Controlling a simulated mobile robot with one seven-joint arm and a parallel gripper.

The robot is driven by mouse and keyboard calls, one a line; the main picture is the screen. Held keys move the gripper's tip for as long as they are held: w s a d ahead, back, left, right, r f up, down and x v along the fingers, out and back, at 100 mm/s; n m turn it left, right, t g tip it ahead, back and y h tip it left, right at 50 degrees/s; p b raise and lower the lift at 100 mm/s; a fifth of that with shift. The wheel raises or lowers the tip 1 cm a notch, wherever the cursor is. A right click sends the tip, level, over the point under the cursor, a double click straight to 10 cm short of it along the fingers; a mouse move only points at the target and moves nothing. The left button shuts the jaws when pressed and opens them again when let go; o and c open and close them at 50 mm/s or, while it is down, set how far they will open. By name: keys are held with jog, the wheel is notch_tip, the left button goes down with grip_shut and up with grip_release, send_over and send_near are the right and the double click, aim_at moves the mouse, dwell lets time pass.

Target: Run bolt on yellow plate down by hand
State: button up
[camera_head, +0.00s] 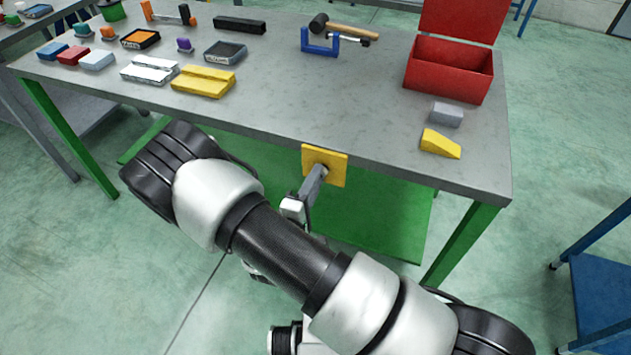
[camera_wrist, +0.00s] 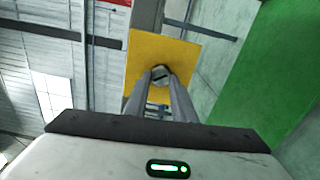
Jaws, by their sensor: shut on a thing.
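The yellow plate (camera_head: 336,170) is fixed upright on the front edge of the grey workbench. It also shows in the wrist view (camera_wrist: 191,62), where it looks tilted. The bolt (camera_wrist: 161,74) is at the plate's lower middle in the wrist view, its round grey head between my fingertips. In the head view the bolt is hidden by my gripper (camera_head: 318,172). My gripper reaches the plate from the front, its two fingers shut on the bolt head. How far the bolt is in cannot be told.
The workbench (camera_head: 330,95) carries a red open box (camera_head: 447,72), a yellow wedge (camera_head: 440,144), a grey block (camera_head: 446,114), a blue clamp (camera_head: 319,46) and a hammer (camera_head: 345,28). Several blocks and trays stand at the left. A green shelf (camera_head: 385,215) lies below the bench.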

jog(key=shift+s+f+m, duration=0.15)
jog(key=shift+m, duration=0.25)
jog(key=o, duration=1.1)
jog(key=shift+c, duration=0.2)
jog(key=shift+a, duration=0.1)
jog(key=v, duration=1.7)
jog(key=shift+s, duration=0.15)
jog(key=shift+r, duration=0.25)
